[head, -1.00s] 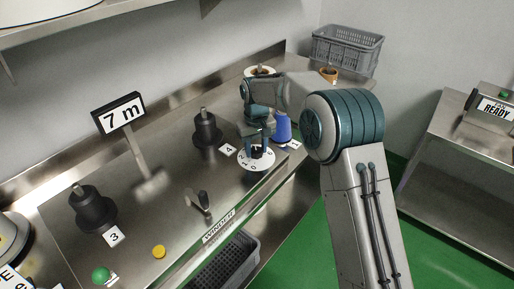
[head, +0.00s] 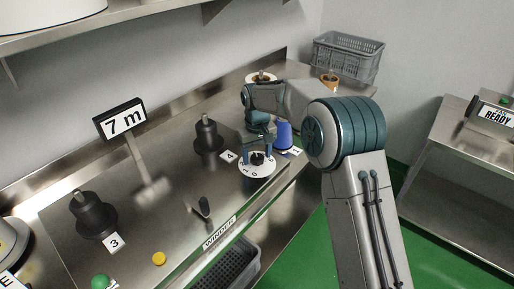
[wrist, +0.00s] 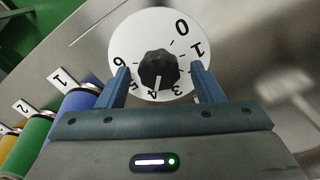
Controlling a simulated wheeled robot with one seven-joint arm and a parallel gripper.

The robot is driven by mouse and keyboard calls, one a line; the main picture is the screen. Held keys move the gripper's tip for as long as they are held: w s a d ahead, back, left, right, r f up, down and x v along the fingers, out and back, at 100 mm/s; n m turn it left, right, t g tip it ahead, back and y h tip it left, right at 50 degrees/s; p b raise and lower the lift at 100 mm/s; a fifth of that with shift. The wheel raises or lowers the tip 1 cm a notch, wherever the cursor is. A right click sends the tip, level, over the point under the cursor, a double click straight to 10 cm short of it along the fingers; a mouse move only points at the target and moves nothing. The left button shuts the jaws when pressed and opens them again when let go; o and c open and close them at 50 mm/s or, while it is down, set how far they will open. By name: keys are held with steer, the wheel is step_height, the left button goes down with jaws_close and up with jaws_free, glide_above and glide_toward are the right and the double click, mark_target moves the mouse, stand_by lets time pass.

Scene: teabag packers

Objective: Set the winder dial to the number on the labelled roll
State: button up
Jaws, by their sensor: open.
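The white winder dial (head: 257,172) with a black knob (head: 257,158) is at the front edge of the steel bench. In the wrist view, the dial (wrist: 145,30) shows numbers from 0 to 6, partly hidden by my fingers. The pale mark on the knob (wrist: 156,66) points down near 3 and 4; I cannot tell exactly which. My gripper (wrist: 160,85) is open, with one finger on each side of the knob and gaps visible. It also shows over the dial in the head view (head: 259,157). I cannot tell which roll is the labelled one.
A blue roll (wrist: 80,101) stands beside label 1, with green (wrist: 38,130) and yellow rolls beyond. Black spindles stand by plates 4 (head: 208,137) and 3 (head: 92,215).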

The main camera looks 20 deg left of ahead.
mark_target(258, 157)
step_height(258, 157, up, 14)
steer(key=shift+b, duration=0.45)
steer(key=shift+f, duration=0.1)
steer(key=s+d+r+m+t, duration=0.1)
steer(key=s+d+r, duration=0.15)
steer(key=d, duration=0.45)
steer(key=s+d+r+m, duration=0.1)
steer(key=s+d+m, duration=0.1)
steer(key=s+d, duration=0.35)
steer(key=s+d+r+m+t, duration=0.1)
steer(key=d+r, duration=0.1)
steer(key=d, duration=0.7)
steer(key=s+d+f+m, duration=0.2)
steer(key=s+d+f, duration=0.2)
steer(key=s, duration=0.5)
steer(key=s+d+f+m+t, duration=0.1)
steer(key=s+d+f, duration=0.3)
steer(key=s+d, duration=0.5)
steer(key=shift+s+d+m, duration=0.2)
steer(key=shift+s+m, duration=0.15)
steer(key=shift+m, duration=0.35)
